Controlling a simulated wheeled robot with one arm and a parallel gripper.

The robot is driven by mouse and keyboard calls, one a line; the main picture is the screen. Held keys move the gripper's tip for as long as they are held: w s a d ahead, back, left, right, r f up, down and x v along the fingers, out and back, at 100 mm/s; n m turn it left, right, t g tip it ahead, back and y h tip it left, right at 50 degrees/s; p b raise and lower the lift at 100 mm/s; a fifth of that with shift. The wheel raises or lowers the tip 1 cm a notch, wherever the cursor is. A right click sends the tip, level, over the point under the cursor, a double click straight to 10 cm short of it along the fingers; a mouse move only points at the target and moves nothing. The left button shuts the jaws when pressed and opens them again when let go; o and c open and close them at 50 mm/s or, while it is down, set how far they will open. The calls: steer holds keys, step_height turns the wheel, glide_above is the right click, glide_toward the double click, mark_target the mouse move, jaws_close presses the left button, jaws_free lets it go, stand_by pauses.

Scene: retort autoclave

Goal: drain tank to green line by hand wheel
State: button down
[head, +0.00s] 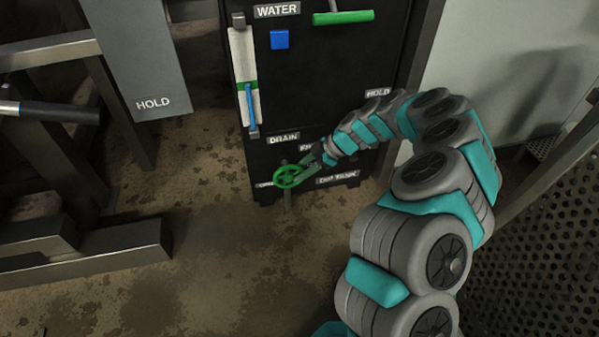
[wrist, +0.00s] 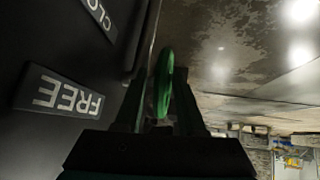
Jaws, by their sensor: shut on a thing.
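The green hand wheel (head: 287,177) sits low on the front of the dark cabinet (head: 305,75), under the DRAIN label (head: 283,138). My gripper (head: 306,166) is shut on the wheel's rim from the right. In the wrist view the wheel (wrist: 165,83) stands edge-on between the two fingers. The sight gauge (head: 245,70) is a tall white strip on the cabinet's left side with a green line (head: 247,86) across it. A blue column (head: 252,108) stands in the gauge, and its top appears level with the green line. The exact gap is too small to tell.
A green bar handle (head: 343,17) and a blue square (head: 279,39) are higher on the cabinet. The wrist view shows a FREE label (wrist: 62,92) beside the wheel. A grey HOLD panel (head: 143,60) and metal frames stand left. Stained floor (head: 225,250) in front is clear.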

steer(key=y, duration=0.1)
steer(key=f+y, duration=0.1)
steer(key=y, duration=0.1)
steer(key=shift+w+d+f+m+g+y, duration=0.25)
steer(key=shift+d+f+m+g+y, duration=0.05)
steer(key=shift+d, duration=0.1)
steer(key=shift+a+f+y, duration=0.1)
steer(key=shift+f+y, duration=0.05)
steer(key=shift+y, duration=0.45)
steer(key=c, duration=0.8)
jaws_free()
steer(key=shift+s+a, duration=0.1)
steer(key=shift+g, duration=0.3)
steer(key=v, duration=0.7)
steer(key=shift+d, duration=0.45)
steer(key=shift+s, duration=0.1)
